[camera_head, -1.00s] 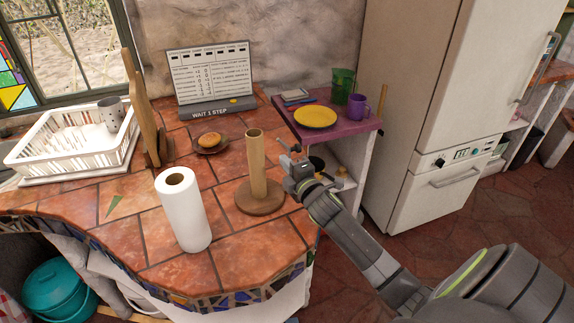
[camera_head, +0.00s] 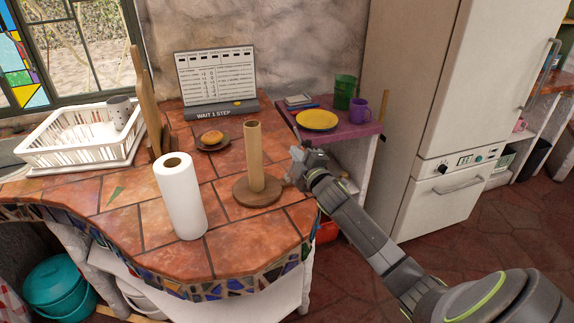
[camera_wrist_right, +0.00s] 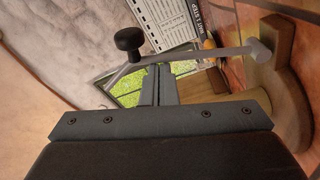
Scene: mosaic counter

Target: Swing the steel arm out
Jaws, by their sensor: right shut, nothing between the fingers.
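The steel arm (camera_wrist_right: 200,55) shows in the right wrist view as a thin grey rod with a black knob (camera_wrist_right: 128,40). Its far end meets a short grey pivot (camera_wrist_right: 262,49) at the wooden holder. In the head view the wooden holder, a post (camera_head: 255,158) on a round base, stands on the tiled counter; the steel arm is hard to make out there beside my gripper. My right gripper (camera_head: 298,157) is right of the holder, shut and empty. In the wrist view its fingertips (camera_wrist_right: 158,70) are close to the rod, near the knob; contact cannot be told. My left gripper is not in view.
A paper towel roll (camera_head: 181,196) stands left of the holder. A bun on a saucer (camera_head: 213,143), a sign board (camera_head: 215,80) and a white dish rack (camera_head: 75,150) are behind. A purple side table (camera_head: 350,130) holds a yellow plate (camera_head: 317,119). A fridge (camera_head: 440,110) is at right.

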